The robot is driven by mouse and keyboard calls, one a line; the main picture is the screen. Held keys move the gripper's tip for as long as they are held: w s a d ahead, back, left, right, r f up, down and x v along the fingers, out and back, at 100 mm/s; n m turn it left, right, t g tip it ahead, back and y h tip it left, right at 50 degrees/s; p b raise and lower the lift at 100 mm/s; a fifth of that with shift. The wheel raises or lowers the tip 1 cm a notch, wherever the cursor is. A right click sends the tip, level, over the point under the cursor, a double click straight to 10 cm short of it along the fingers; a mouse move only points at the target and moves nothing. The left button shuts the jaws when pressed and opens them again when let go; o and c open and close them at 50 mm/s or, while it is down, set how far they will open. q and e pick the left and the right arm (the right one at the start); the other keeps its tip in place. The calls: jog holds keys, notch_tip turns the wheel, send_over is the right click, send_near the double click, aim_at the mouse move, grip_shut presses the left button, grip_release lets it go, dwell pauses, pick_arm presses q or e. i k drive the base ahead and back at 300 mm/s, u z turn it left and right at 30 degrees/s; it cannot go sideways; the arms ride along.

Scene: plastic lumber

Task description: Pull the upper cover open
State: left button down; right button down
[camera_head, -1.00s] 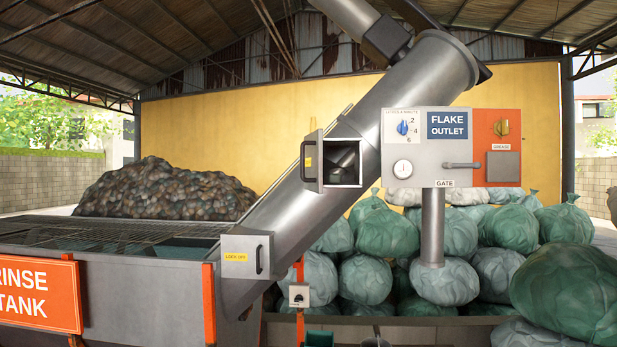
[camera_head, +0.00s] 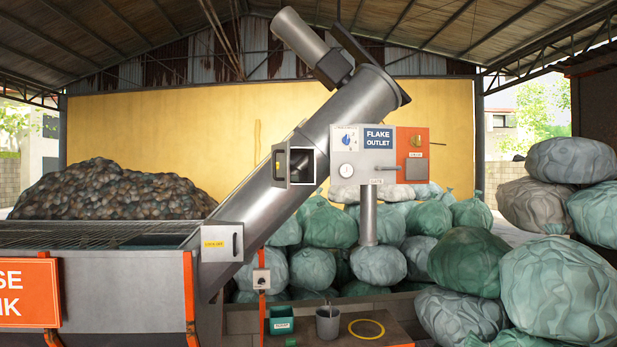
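The large grey slanted tube (camera_head: 335,125) rises from the rinse tank toward the upper right. The upper cover (camera_head: 280,163) is a small grey door with a yellow label, on the left side of a square opening (camera_head: 303,165) in the tube. It stands swung out to the left, and the dark inside of the tube shows. A lower cover (camera_head: 221,242) with a yellow label and a dark handle sits near the tube's foot and looks closed. Neither of my grippers is in view.
A grey and orange control panel (camera_head: 377,152) stands right of the tube. The rinse tank (camera_head: 110,290) lies at left. A low bench (camera_head: 385,315) in front carries a green container (camera_head: 281,320), a grey bucket (camera_head: 328,322) and a yellow ring (camera_head: 367,329). Stuffed bags (camera_head: 560,290) crowd the right.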

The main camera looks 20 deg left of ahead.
aim_at(274, 165)
jog(key=z, duration=0.1)
jog(key=i, duration=3.25)
jog(key=u, duration=3.6)
jog(key=k, duration=0.35)
jog(key=z, duration=1.3)
